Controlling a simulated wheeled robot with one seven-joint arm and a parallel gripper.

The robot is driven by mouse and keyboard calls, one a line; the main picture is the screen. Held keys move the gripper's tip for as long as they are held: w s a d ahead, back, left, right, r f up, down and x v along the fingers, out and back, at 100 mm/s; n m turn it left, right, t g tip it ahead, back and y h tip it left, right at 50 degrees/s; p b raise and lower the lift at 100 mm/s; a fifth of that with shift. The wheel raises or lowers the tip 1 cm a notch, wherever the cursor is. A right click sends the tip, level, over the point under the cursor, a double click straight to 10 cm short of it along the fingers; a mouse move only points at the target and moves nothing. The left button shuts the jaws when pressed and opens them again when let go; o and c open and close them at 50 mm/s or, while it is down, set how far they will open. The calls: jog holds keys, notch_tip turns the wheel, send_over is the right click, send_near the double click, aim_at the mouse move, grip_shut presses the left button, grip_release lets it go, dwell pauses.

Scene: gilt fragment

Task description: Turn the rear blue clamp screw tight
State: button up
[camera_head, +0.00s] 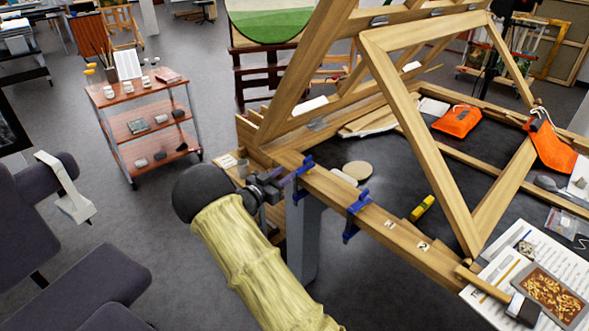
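Two blue clamps sit on the near wooden rail (390,226) of a large timber frame. The rear blue clamp (303,166) is the farther one, at the left end of the rail. The nearer blue clamp (357,204) is to its right, with its lower part hanging below the rail. My gripper (280,180) is at the end of my arm in its yellowish sleeve, immediately left of the rear clamp. Its fingertips overlap the clamp's left end in this view. The clamp screw is hidden or too small to make out, and I cannot tell whether the fingers touch it.
Papers and a picture (552,296) lie at bottom right. A wooden cart (140,122) and a dark chair (75,280) stand left, with clear floor between.

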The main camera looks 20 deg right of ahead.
jog(key=v, duration=0.5)
jog(key=shift+s+a, duration=0.1)
jog(key=shift+a, duration=0.1)
jog(key=s+a+r+n+t+y+p, duration=0.1)
jog(key=s+a+r+n+y+p, duration=0.45)
jog(key=y, duration=0.65)
jog(key=s+r+n+g+y+p, duration=0.1)
jog(key=s+r+n+g+y, duration=0.1)
jog(key=s, duration=1)
jog(key=s+r+n+g+y+p, duration=0.1)
jog(key=s+n+g, duration=0.3)
jog(key=s, duration=0.8)
jog(key=shift+s+r+n+g+y+p, duration=0.25)
jog(key=shift+r+n+g+y+p, duration=0.2)
jog(key=shift+r+p, duration=0.2)
